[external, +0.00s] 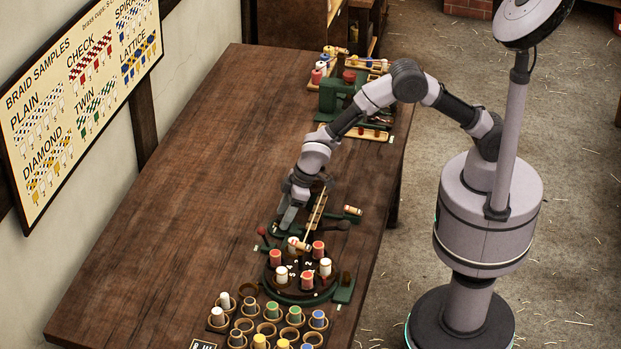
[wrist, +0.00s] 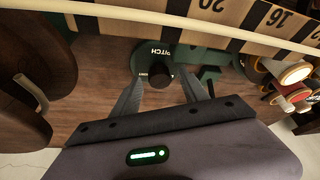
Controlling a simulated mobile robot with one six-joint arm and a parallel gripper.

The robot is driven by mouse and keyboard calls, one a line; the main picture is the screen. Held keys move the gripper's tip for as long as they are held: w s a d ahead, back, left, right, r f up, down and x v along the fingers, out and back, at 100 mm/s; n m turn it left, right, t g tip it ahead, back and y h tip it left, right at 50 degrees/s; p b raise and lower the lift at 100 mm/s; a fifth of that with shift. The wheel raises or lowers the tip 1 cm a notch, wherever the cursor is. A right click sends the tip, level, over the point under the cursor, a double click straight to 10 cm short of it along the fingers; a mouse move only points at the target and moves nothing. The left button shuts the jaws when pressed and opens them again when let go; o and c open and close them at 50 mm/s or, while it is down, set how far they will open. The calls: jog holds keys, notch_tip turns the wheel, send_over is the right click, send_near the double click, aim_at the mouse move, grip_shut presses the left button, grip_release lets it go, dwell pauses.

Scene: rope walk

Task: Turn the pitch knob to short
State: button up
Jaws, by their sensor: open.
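The pitch knob (wrist: 159,77) is a dark round knob on a green dial plate (wrist: 150,60) lettered "PITCH". Smaller lettering beside the knob is partly hidden and cannot be read, and I cannot tell which way the knob points. In the wrist view my gripper (wrist: 161,84) is open, with one finger on each side of the knob and a visible gap to it. In the external view my gripper (external: 287,222) is low over the green braiding machine (external: 325,293), at its far left side. The knob is hidden there.
A numbered ruler (wrist: 240,17) and a pale rod (wrist: 190,20) cross close above the dial. Red and white bobbins (wrist: 292,75) stand at the right. A red-balled lever (external: 262,231) is left of my gripper. A bobbin board (external: 265,329) lies in front. The table's left half is clear.

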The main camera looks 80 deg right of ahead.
grip_shut()
jog(key=shift+m+b, duration=0.3)
jog(key=m+h+b, duration=0.1)
jog(key=m+b, duration=0.2)
jog(key=b, duration=0.1)
jog(key=shift+a+f+m+h, duration=0.15)
jog(key=shift+f+m+h, duration=0.05)
jog(key=shift+m+h, duration=0.2)
jog(key=shift+r+m+h+b, duration=0.2)
jog(key=shift+m+h+b, duration=0.6)
jog(key=shift+m+b, duration=0.85)
jog(key=shift+m+p, duration=0.3)
jog(key=shift+m, duration=0.35)
grip_release()
